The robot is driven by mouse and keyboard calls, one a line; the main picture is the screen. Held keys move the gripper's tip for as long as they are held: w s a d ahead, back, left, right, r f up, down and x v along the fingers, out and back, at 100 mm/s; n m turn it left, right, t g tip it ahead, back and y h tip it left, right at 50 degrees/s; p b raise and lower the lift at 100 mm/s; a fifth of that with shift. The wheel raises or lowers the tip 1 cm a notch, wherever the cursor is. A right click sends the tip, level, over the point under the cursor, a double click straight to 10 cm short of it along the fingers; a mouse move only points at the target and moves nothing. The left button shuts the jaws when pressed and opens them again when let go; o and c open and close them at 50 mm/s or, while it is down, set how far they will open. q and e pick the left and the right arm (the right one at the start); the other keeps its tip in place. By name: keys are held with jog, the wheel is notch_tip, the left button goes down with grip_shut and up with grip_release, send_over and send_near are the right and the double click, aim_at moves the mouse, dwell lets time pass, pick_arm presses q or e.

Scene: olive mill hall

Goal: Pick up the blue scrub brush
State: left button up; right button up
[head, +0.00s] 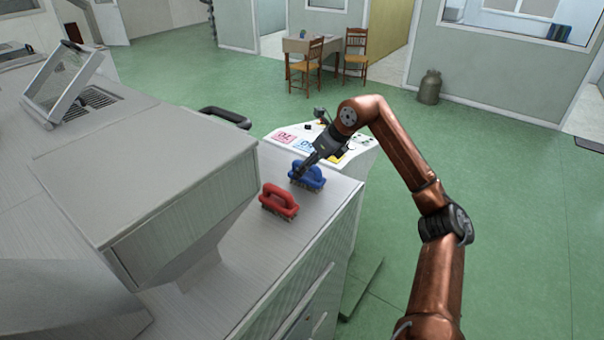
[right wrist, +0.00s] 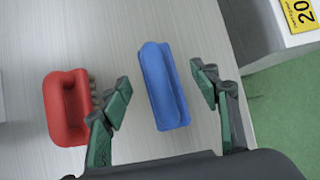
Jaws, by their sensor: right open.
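The blue scrub brush (head: 308,175) stands on the grey machine top near its far right edge in the head view, handle up. My right gripper (head: 301,170) is over it and hides part of it. In the right wrist view the blue brush (right wrist: 163,86) lies between the fingers of my right gripper (right wrist: 162,88), which are open with a gap on either side. I cannot tell the exact height of the fingertips above the brush. My left gripper is not in view.
A red scrub brush (head: 279,201) stands close by on the same top (head: 290,240), left of the left finger in the wrist view. A sloped control panel (head: 290,137) is just beyond. A large metal housing (head: 160,165) rises to the left. Green floor lies right.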

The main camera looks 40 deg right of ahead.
jog(key=shift+w+a+f+p, duration=0.1)
jog(key=shift+w+f+p, duration=0.25)
jog(key=shift+f, duration=0.25)
jog(key=p+x, duration=0.1)
jog(key=x, duration=0.2)
jog(key=shift+w+a+f, duration=0.2)
jog(key=shift+w, duration=0.1)
jog(key=shift+w+f, duration=0.1)
jog(key=shift+f, duration=0.2)
jog(key=c, duration=1.4)
